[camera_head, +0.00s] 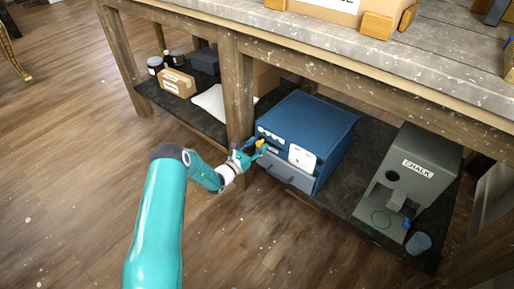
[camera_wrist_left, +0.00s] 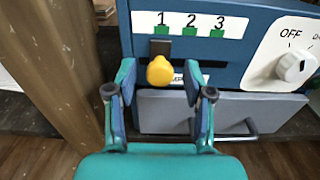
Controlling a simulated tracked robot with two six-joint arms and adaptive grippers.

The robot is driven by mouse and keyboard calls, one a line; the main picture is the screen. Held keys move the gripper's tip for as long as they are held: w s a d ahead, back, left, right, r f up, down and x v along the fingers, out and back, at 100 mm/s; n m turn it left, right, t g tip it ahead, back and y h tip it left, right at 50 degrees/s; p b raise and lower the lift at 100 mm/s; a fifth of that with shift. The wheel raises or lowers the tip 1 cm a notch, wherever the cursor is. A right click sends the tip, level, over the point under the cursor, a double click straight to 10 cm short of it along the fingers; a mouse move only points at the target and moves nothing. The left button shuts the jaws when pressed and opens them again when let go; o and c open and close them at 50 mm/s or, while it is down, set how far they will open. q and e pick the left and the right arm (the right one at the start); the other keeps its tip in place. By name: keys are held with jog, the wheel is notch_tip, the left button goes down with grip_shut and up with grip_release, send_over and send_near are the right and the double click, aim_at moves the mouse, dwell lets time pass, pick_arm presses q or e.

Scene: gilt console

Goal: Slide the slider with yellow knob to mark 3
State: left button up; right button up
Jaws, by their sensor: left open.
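The yellow knob (camera_wrist_left: 159,71) of the slider is in the left wrist view, below mark 1 on the white scale strip (camera_wrist_left: 240,27) with marks 1, 2 and 3. A green tab sits under each number. The strip is on the front of the blue box (camera_wrist_left: 262,8), which also shows in the head view (camera_head: 325,118). My left gripper (camera_wrist_left: 160,84) is open, with one finger on either side of the knob and gaps showing between. In the head view my left gripper (camera_head: 251,153) is at the box's left front, and the knob is small there (camera_head: 260,144). My right gripper is not in view.
A white dial (camera_wrist_left: 292,66) marked OFF is right of the slider. A grey drawer (camera_wrist_left: 215,112) with a bar handle is below. A wooden table leg (camera_head: 238,98) stands close left of my gripper. A grey CHALK machine (camera_head: 428,153) stands on the shelf to the right.

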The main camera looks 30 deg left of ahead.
pick_arm(q)
jog(key=shift+w, duration=0.15)
grip_shut()
dwell(0.4)
